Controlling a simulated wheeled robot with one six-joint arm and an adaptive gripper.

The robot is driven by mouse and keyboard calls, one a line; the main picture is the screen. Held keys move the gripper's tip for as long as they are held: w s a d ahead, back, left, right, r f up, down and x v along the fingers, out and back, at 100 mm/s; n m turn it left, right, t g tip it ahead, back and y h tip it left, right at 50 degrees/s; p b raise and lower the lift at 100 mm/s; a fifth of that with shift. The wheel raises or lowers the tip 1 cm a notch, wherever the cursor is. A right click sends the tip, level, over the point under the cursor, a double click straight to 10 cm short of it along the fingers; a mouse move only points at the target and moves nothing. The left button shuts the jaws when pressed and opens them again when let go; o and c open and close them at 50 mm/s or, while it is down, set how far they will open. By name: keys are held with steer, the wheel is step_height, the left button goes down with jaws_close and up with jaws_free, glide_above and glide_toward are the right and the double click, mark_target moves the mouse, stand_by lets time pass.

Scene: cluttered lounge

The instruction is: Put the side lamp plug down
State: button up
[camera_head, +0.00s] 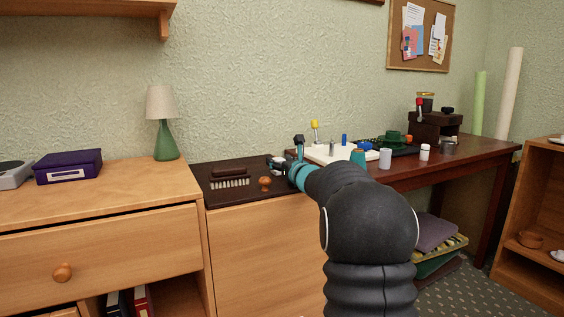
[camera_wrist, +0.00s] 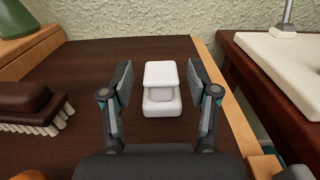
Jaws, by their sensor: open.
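The white plug (camera_wrist: 161,75) is a small blocky piece with a narrower middle. It rests on the dark brown top (camera_wrist: 95,58) of the low cabinet. My gripper (camera_wrist: 160,82) is open, with one finger on each side of the plug and a visible gap on both sides. In the head view my gripper (camera_head: 278,164) is over the right back part of the dark top, and the plug cannot be made out there. The side lamp (camera_head: 164,138), with green base and pale shade, stands on the wooden drawer unit to the left. No cord shows.
A brown brush (camera_head: 229,178) and an orange mushroom-shaped thing (camera_head: 265,183) lie left of my gripper. A wooden edge strip (camera_wrist: 224,100) and the red-brown desk (camera_head: 450,155), with a white board (camera_wrist: 285,55), are close on the right. Bare dark top lies between brush and plug.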

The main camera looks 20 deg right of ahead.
steer(key=shift+f+p, duration=0.2)
steer(key=shift+p, duration=0.45)
steer(key=s, duration=0.4)
steer(key=s+b, duration=0.1)
steer(key=s, duration=0.3)
steer(key=s+r, duration=0.1)
steer(key=s, duration=0.3)
steer(key=shift+d+b, duration=0.25)
steer(key=shift+b, duration=0.05)
steer(key=shift+s+a+r+m+h, duration=0.25)
steer(key=shift+a+m+h, duration=0.1)
steer(key=shift+m, duration=0.35)
steer(key=s+a+f+m+g, duration=0.4)
steer(key=s+a+f+m, duration=0.2)
steer(key=s+m, duration=0.5)
steer(key=s+a+f+m+g, duration=0.4)
steer(key=s+a+f+m, duration=0.2)
steer(key=s+m, duration=0.6)
steer(key=s+a+f+m+g, duration=0.4)
steer(key=s+a+f+m, duration=0.2)
steer(key=s+a+m, duration=0.4)
steer(key=s+m, duration=0.2)
steer(key=s, duration=0.2)
steer(key=shift+f, duration=0.25)
